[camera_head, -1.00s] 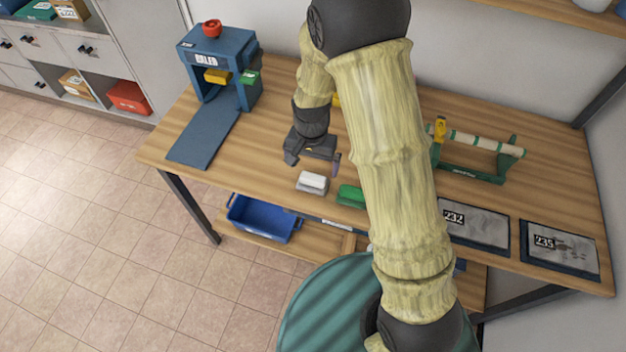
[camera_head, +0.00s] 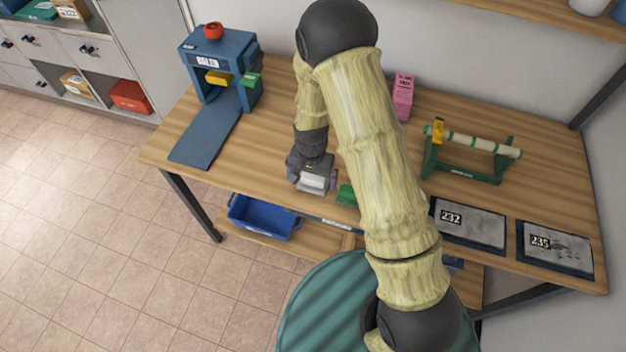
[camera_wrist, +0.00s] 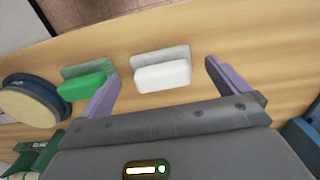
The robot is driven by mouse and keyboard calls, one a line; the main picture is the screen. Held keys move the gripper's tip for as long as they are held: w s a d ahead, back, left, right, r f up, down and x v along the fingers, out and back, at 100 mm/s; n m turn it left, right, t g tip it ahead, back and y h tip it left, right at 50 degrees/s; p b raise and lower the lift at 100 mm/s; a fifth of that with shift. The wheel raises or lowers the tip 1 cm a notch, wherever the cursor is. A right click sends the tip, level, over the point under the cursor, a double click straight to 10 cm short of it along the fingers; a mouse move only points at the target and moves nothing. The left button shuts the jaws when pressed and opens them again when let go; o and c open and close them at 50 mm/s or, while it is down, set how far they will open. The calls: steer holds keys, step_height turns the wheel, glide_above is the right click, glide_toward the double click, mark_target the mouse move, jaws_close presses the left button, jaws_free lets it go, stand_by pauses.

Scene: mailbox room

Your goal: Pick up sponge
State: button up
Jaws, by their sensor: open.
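A white block with a grey backing (camera_wrist: 163,72) lies on the wooden table, and it also shows in the head view (camera_head: 313,183) near the front edge. A similar green block (camera_wrist: 85,84) lies to its left in the wrist view, and its part beside my arm shows in the head view (camera_head: 346,195). Which of these is the sponge I cannot tell for sure. My gripper (camera_wrist: 161,74) is open, with one purple finger on each side of the white block in the picture. Gaps show on both sides; contact is not visible. In the head view my gripper (camera_head: 311,172) is low over the white block.
A round blue item with a cream top (camera_wrist: 28,106) lies left of the green block. A blue scale-like device (camera_head: 219,60) stands at the table's left. A green roll holder (camera_head: 465,175), a pink box (camera_head: 403,96) and numbered plates (camera_head: 468,225) are to the right.

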mark_target(312, 181)
steer(key=shift+f, duration=1.25)
steer(key=c, duration=0.9)
steer(key=shift+r, duration=0.1)
steer(key=shift+c, duration=0.2)
step_height(312, 181, up, 10)
steer(key=shift+f+b, duration=0.1)
steer(key=shift+b, duration=0.8)
steer(key=shift+o, duration=0.4)
